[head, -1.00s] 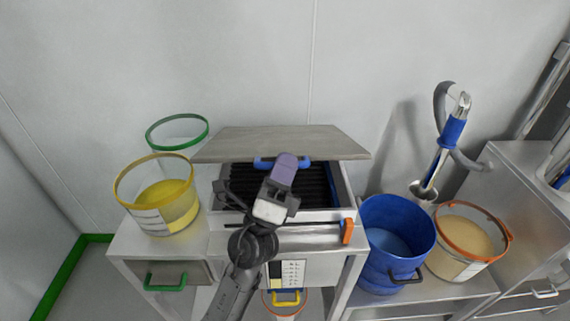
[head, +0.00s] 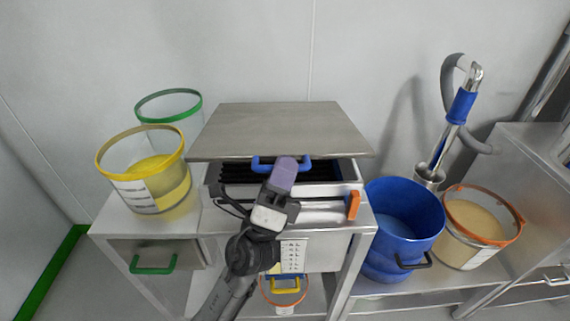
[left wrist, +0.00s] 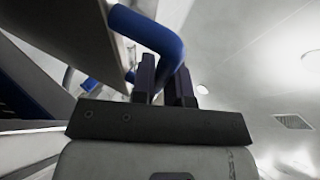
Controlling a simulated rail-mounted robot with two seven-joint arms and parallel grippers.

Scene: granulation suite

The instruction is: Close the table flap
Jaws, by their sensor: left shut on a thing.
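The table flap (head: 280,128) is a grey metal panel, tilted and partly lowered over a box with a dark ribbed inside (head: 235,172). A blue handle (head: 262,164) sits at its front edge. My left gripper (head: 288,164) is at the handle's right part. In the left wrist view the two dark fingers (left wrist: 166,82) are shut on the blue handle (left wrist: 148,30), with the flap's underside (left wrist: 75,35) to the left. A gap remains between the flap's front edge and the box. My right gripper is not in view.
Left of the box stand a yellow-rimmed tub (head: 146,180) and a green-rimmed clear tub (head: 168,104). To the right are a blue bucket (head: 402,225) and an orange-rimmed tub (head: 478,228). An orange handle (head: 353,205) sticks out at the box's front right.

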